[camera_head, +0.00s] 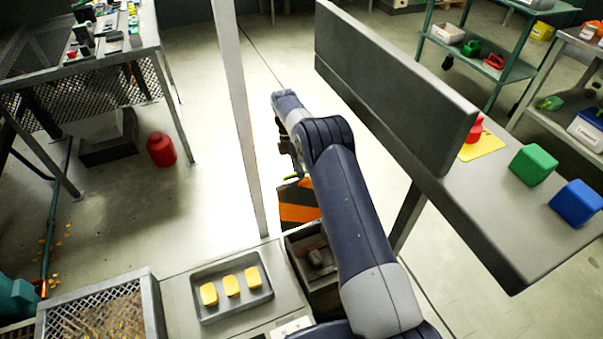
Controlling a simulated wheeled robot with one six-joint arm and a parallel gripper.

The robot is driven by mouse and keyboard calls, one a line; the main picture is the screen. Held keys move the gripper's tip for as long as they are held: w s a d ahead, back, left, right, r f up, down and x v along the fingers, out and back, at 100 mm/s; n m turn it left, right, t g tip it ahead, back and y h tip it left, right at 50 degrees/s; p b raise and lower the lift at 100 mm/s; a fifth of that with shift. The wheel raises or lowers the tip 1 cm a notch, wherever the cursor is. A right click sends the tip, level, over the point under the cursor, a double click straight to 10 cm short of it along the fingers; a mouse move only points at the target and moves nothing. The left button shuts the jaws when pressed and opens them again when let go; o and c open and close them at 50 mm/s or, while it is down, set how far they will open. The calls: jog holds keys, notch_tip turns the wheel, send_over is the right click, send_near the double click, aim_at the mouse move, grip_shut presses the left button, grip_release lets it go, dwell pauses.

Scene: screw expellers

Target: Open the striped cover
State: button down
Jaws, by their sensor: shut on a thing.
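The striped cover (298,213), orange and black, shows just beyond an open dark box (296,243), partly hidden by my arm. It appears raised at the far side of the box, but its exact angle is hard to tell. My gripper (299,174) is at the cover's top edge, shut on it. The fingers are mostly hidden behind my forearm, and a small yellow-green piece shows beside them. Grey lumps (315,256) lie inside the box.
A grey tray (204,316) with three yellow blocks (231,286) stands left of the box. A thin post (240,120) rises to the left of my arm. A grey upright panel (385,85) and a bench with green (533,165) and blue (576,202) blocks stand right.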

jog(key=shift+w+a+f, duration=0.1)
jog(key=shift+w+f, duration=0.05)
jog(key=shift+f, duration=0.5)
jog(key=c, duration=1.6)
grip_release()
jog(key=shift+w, duration=0.15)
jog(key=shift+o, duration=1)
jog(key=shift+r, duration=0.15)
notch_tip(320, 180, up, 10)
jog(key=p, duration=0.1)
